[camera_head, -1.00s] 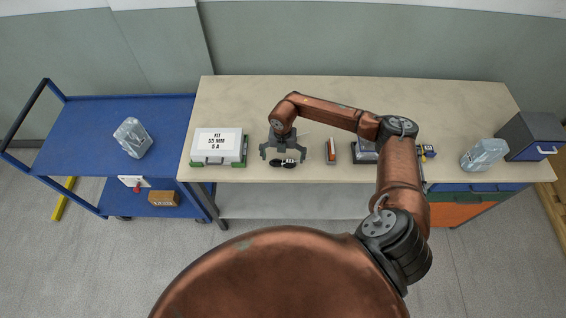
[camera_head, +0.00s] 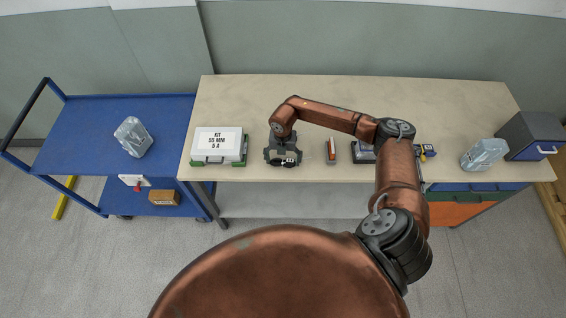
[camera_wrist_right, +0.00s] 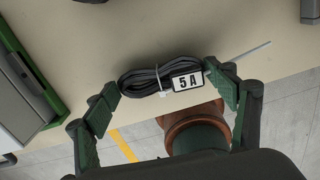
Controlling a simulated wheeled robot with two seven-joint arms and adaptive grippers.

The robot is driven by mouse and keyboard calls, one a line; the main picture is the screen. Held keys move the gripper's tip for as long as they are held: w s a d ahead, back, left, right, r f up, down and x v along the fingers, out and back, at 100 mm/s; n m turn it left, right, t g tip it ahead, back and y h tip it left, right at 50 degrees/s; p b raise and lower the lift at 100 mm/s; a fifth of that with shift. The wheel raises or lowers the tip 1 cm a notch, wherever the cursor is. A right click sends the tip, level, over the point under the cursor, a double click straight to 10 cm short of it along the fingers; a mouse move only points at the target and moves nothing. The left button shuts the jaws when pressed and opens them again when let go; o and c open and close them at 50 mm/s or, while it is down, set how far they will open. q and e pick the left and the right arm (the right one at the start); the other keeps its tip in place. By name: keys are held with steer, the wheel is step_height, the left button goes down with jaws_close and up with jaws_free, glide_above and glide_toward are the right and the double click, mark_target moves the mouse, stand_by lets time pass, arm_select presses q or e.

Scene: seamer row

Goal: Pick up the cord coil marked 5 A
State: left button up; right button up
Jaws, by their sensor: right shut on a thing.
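In the head view the cord coil (camera_head: 290,162) is partly covered by my right gripper (camera_head: 283,158). In the right wrist view the two green-padded fingers of my right gripper (camera_wrist_right: 168,98) are at the two ends of the coil, shut on it. I cannot tell whether the coil is clear of the bench. My left gripper does not show.
On the workbench (camera_head: 300,95), a white kit case marked 55 MM 5 A (camera_head: 218,146) stands left of the coil. A small orange-and-grey item (camera_head: 331,151) lies right of it. A blue cart (camera_head: 85,125) stands at the left with a clear bag (camera_head: 133,137). The bench's back is clear.

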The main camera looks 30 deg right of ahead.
steer(key=shift+c, duration=0.9)
